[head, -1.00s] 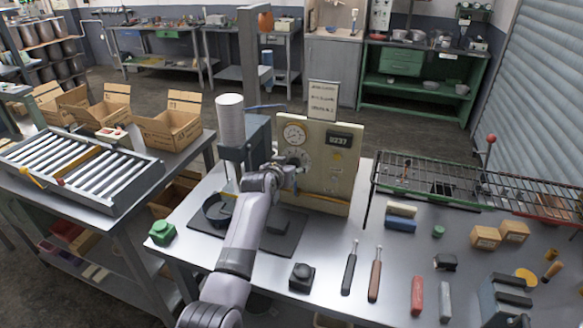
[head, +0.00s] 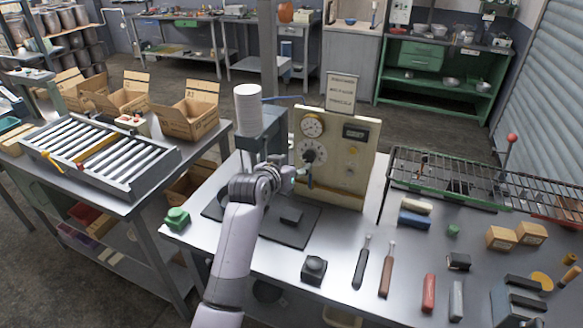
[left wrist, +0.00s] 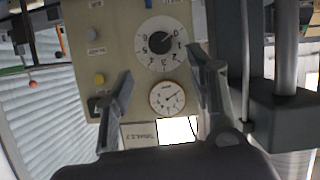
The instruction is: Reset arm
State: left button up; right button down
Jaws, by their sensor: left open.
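My left arm reaches up over the bench, and its gripper (head: 300,172) is in front of the lower left of the beige panel (head: 350,185). In the left wrist view the two fingers of the left gripper (left wrist: 160,76) are spread apart with nothing held between them. The panel (left wrist: 92,62) fills the view behind them, with a black knob on a white dial (left wrist: 160,43) and a round gauge (left wrist: 167,98). A dark round pan (head: 211,210) sits under the column, mostly hidden by my arm. My right gripper is not in view.
A column machine (head: 262,140) with a white cylinder (head: 248,118) stands left of the panel. A dark mat (head: 292,232) and black block (head: 314,269) lie in front. Tools, blocks and a wire rack (head: 460,178) occupy the right side. A roller conveyor (head: 95,152) stands left.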

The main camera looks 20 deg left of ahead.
pick_arm(q)
jog(key=shift+s+r, duration=0.25)
jog(key=shift+s, duration=0.3)
jog(key=shift+f, duration=0.1)
